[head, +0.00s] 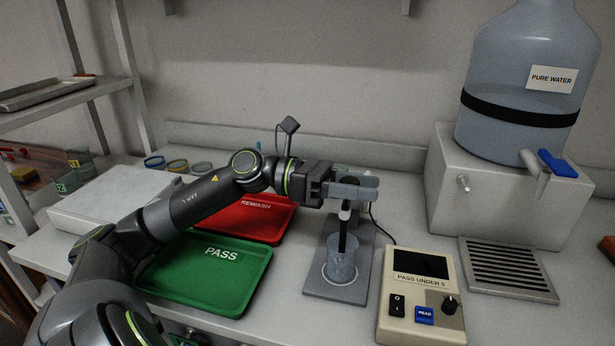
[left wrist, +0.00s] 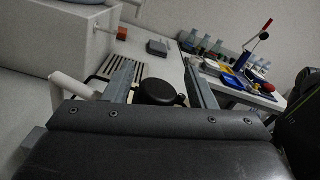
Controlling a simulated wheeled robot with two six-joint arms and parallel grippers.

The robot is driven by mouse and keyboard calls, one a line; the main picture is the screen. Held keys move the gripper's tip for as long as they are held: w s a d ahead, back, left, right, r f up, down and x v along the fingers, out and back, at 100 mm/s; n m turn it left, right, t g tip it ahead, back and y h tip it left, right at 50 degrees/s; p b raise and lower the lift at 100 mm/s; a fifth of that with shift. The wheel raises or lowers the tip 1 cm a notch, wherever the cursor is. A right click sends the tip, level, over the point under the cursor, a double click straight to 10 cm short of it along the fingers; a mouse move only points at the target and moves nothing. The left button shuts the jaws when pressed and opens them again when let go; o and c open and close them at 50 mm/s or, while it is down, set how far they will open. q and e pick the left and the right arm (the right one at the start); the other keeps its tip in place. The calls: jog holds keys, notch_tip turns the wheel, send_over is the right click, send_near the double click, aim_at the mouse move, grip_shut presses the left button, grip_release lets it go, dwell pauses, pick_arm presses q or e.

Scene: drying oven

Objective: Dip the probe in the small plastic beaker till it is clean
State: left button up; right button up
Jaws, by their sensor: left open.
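The probe (head: 342,232) is a dark upright rod on a grey stand. Its lower end appears to be within the small clear plastic beaker (head: 341,272), which stands on the stand's base plate; I cannot tell how deep it reaches. My left gripper (head: 364,187) is open at the top of the probe and hides part of it in the head view. In the left wrist view, a round black cap (left wrist: 158,92), apparently the probe's top, lies between the spread fingers (left wrist: 160,84). My right gripper is in neither view.
A meter (head: 422,297) marked PASS UNDER 5 stands right of the stand. The PURE WATER bottle (head: 520,85) sits on a block with a tap, with a drain grille (head: 508,268) in front. Green PASS (head: 205,280) and red REWASH (head: 262,222) trays lie left, below my arm.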

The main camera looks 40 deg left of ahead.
pick_arm(q)
jog(key=shift+v, duration=1.1)
jog(key=p+v, duration=0.8)
jog(key=v, duration=0.7)
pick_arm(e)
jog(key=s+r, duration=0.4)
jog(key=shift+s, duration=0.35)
pick_arm(q)
jog(key=shift+p, duration=0.3)
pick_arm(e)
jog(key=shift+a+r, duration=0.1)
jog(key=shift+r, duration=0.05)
